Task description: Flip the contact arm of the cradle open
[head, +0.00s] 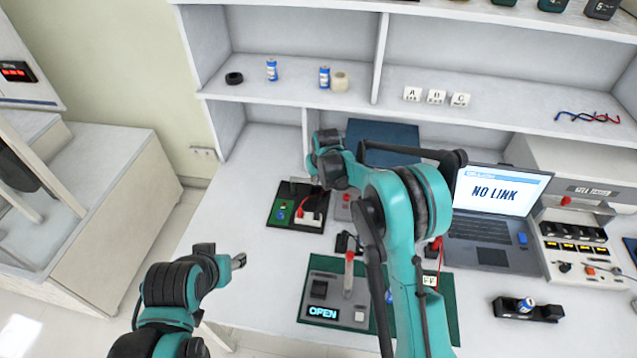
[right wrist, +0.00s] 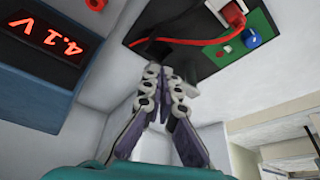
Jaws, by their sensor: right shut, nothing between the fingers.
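A small dark board (head: 283,211) lies on the bench left of centre. It carries a green circuit board (head: 282,212) and a white block with a red top (head: 308,218). I take this for the cradle; its contact arm cannot be told clearly. In the right wrist view the same dark board (right wrist: 200,62) shows with a red lead across it. My right gripper (right wrist: 163,72) is shut and empty, its tips close to a black part on that board; touching cannot be told. My left gripper (head: 238,261) hovers at the bench's left edge, its jaws unclear.
A red 4.1 V readout (right wrist: 66,48) stands beside the right gripper. A grey panel reading OPEN (head: 322,312) sits in front. A laptop (head: 495,205), a black holder with a battery (head: 527,308) and a shelf (head: 290,95) stand around. Bare bench lies left of the board.

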